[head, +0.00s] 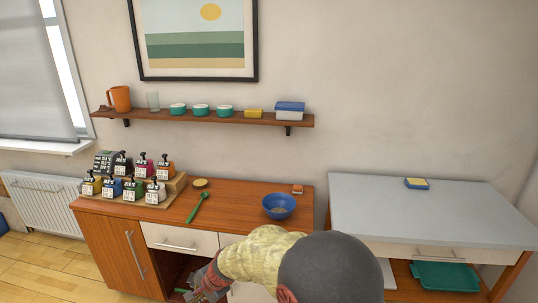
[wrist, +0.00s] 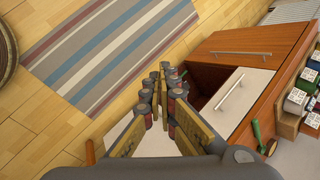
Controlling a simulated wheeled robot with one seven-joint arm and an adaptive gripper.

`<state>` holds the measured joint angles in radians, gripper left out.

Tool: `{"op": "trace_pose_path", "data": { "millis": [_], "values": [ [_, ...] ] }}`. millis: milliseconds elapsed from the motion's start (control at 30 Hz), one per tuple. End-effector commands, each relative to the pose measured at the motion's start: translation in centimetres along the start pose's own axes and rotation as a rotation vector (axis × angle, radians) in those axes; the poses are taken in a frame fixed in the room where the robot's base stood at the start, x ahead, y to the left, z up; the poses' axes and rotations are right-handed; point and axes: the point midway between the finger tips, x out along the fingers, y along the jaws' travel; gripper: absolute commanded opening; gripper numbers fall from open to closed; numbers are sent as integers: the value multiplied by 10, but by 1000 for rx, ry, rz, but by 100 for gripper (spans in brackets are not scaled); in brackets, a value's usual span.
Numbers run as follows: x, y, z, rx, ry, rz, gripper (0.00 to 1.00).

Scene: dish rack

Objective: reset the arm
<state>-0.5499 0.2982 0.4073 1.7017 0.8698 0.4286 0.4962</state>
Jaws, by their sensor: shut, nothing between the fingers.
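My gripper (head: 196,290) is low in front of the wooden cabinet (head: 110,245), beside its open dark compartment in the head view. In the wrist view my gripper (wrist: 161,80) points out over the floor, its fingers closed together with nothing between them. My arm reaches down from the bottom middle of the head view and hides part of the cabinet front. The compartment (wrist: 203,82) shows to the right of the fingers in the wrist view.
A blue bowl (head: 279,207) and a green spoon (head: 198,207) lie on the cabinet top. Several pump bottles stand at its left on a wooden stand. A grey-topped table (head: 430,215) holds a sponge (head: 417,183). A striped rug (wrist: 105,45) lies on open floor.

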Motion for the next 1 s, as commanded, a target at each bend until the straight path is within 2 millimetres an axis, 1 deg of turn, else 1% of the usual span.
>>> {"op": "trace_pose_path", "data": {
  "millis": [33, 67, 100, 167, 200, 267, 300, 367, 400, 467, 500, 567, 600, 700, 800, 900, 1000],
  "values": [
    [-34, 13, 2, -110, -9, 24, 0],
    [-50, 24, 3, -176, -16, 44, 0],
    [-72, 38, 4, -260, -24, 69, 0],
    [-105, 59, 5, -374, -33, 106, 0],
    [-126, 74, 4, -444, -35, 131, 0],
    [-157, 97, 4, -539, -36, 167, 0],
    [-176, 112, 3, -598, -35, 192, 0],
    [-205, 136, 2, -675, -30, 229, 0],
    [-224, 151, 1, -720, -24, 252, 0],
    [-250, 174, 0, -778, -12, 287, 0],
    [-267, 190, -1, -812, -1, 311, 0],
    [-291, 211, -2, -852, 19, 344, 0],
    [-306, 226, -3, -872, 37, 364, 0],
    [-341, 257, -4, -897, 94, 407, 0],
    [-372, 282, -6, -894, 175, 429, 0],
    [-398, 296, -6, -878, 266, 426, 0],
    [-421, 299, -6, -851, 348, 401, 0]
  ]
}}
